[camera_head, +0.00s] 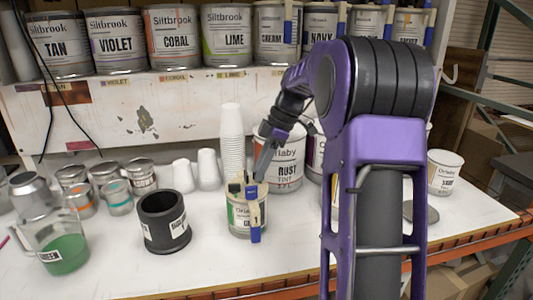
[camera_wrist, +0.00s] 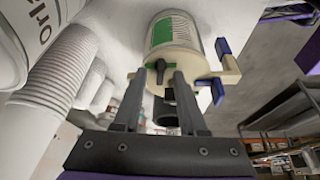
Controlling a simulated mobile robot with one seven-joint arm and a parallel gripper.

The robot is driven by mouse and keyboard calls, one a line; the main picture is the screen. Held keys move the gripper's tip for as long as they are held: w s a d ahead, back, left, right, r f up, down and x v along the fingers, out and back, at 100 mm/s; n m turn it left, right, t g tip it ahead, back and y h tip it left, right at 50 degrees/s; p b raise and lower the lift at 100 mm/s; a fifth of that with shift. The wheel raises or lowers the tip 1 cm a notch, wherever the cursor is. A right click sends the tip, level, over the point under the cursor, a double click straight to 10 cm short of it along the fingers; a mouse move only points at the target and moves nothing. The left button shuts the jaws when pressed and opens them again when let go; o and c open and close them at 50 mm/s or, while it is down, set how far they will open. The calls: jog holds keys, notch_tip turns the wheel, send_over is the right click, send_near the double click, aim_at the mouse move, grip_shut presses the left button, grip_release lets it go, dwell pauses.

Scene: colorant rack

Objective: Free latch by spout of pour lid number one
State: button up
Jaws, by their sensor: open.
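A small can (camera_head: 246,215) with a white and green label stands on the white bench; it also fills the upper middle of the wrist view (camera_wrist: 172,32). It wears a cream pour lid (camera_wrist: 226,74) with blue latch pieces (camera_head: 254,235), seen at the lid's right in the wrist view (camera_wrist: 222,48). A small black part (camera_wrist: 160,66), perhaps the spout or its latch, shows between my fingertips. My gripper (camera_wrist: 160,80) is open at the lid, its fingers on either side of that part. I cannot tell if they touch it. No number shows on the lid.
A black cup (camera_head: 164,222) and a beaker of green liquid (camera_head: 62,250) stand to the left. White stacked cups (camera_head: 232,140) and a larger tint can (camera_head: 285,165) stand close behind. A shelf of labelled cans (camera_head: 172,40) runs above.

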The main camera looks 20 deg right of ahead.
jog(key=p+v, duration=0.3)
jog(key=v, duration=1.4)
jog(key=shift+r, duration=0.15)
